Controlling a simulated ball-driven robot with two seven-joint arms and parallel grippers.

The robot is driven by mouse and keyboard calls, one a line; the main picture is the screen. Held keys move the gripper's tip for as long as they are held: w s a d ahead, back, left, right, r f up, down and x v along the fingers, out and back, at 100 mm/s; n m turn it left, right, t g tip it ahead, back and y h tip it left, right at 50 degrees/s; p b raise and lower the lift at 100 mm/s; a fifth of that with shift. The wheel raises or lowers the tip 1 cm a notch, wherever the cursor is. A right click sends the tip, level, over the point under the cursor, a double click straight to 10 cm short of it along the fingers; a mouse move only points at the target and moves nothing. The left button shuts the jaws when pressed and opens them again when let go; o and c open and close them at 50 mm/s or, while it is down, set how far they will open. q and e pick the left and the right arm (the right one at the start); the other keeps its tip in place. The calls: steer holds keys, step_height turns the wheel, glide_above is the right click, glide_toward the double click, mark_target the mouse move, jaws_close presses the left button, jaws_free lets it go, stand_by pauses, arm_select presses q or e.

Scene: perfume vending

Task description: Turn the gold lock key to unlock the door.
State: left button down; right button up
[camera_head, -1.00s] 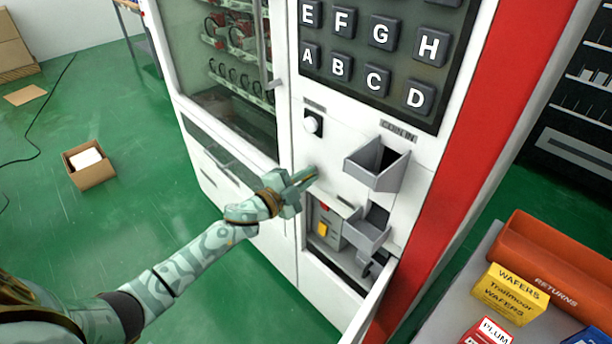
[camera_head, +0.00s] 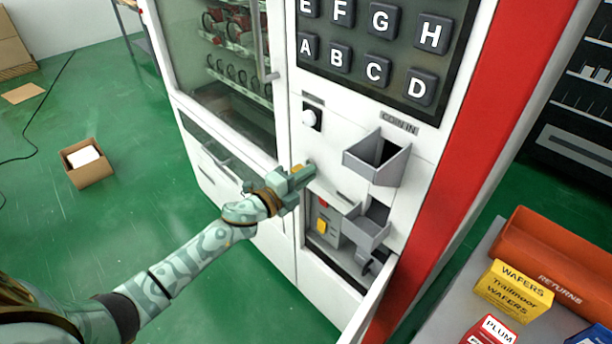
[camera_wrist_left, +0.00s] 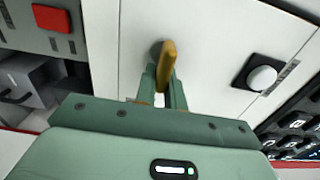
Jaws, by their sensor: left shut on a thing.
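The gold lock key (camera_wrist_left: 168,66) sits on the white front panel of the vending machine and stands out toward my left gripper in the left wrist view. My left gripper (camera_wrist_left: 163,95) is shut on the key, with its green fingers around the key's near part. In the head view my left gripper (camera_head: 306,174) is against the white panel, left of the coin slot, and a bit of the gold key (camera_head: 297,168) shows beside the fingers. The glass door (camera_head: 225,70) of the machine is to the upper left and looks closed. My right gripper is not in view.
A white round button (camera_head: 310,118) is above the key. The grey coin tray (camera_head: 377,160) juts out to the right. Below, an open compartment holds a yellow switch (camera_head: 322,226), and its flap (camera_head: 372,305) stands open. A box (camera_head: 88,163) lies on the floor.

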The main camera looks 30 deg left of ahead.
arm_select(q)
steer(key=shift+f, duration=0.15)
steer(key=c, duration=1.5)
jaws_free()
steer(key=p+v, duration=0.1)
steer(key=v, duration=1.5)
steer(key=shift+s+a+p, duration=0.1)
steer(key=shift+s+p, duration=0.15)
steer(key=shift+p, duration=0.05)
